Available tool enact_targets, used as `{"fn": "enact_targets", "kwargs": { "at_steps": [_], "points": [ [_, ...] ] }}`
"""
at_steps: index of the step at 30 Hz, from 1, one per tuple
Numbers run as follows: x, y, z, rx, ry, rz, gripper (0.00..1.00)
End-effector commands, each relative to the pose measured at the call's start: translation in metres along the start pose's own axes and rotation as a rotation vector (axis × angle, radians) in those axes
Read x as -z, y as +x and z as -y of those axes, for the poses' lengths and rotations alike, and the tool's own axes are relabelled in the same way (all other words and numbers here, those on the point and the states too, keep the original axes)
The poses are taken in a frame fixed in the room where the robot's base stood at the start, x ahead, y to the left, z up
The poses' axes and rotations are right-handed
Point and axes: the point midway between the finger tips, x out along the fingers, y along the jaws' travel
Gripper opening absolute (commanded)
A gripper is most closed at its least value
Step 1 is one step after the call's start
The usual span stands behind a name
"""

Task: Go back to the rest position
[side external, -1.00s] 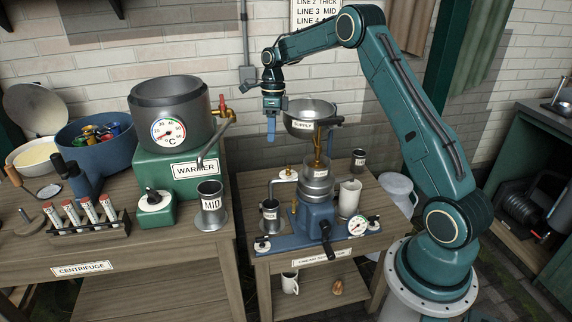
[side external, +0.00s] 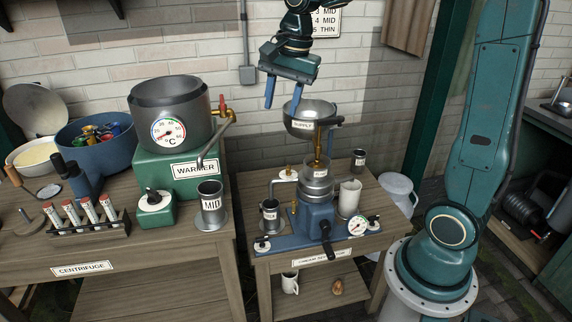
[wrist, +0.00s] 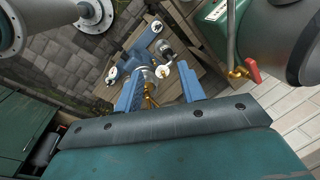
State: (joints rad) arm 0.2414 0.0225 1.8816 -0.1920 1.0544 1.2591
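My gripper (side external: 281,109) is raised in the side external view, pointing down in front of the brick wall. Its two blue fingers are apart with nothing between them. It appears above and slightly left of the metal supply bowl (side external: 311,124). In the wrist view my gripper (wrist: 157,82) also shows open fingers, with the blue separator machine (wrist: 146,42) beyond them. The separator (side external: 317,218) stands on the wooden table under the supply bowl.
The green warmer (side external: 160,165) with its pot (side external: 172,110) and brass tap (side external: 222,113) stands left of the separator table. A MID cup (side external: 210,200) sits below the tap. The space around my raised gripper looks clear.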

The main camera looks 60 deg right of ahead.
Motion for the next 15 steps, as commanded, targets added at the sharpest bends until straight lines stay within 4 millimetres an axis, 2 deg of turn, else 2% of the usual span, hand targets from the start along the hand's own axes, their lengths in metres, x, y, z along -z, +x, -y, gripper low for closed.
{"fn": "enact_targets", "kwargs": {
  "at_steps": [6,15],
  "points": [
    [-0.034,-0.022,-0.034,0.054,-0.289,-0.042,0.39],
    [-0.07,-0.036,-0.086,0.111,-0.686,-0.118,0.39]
  ]
}}
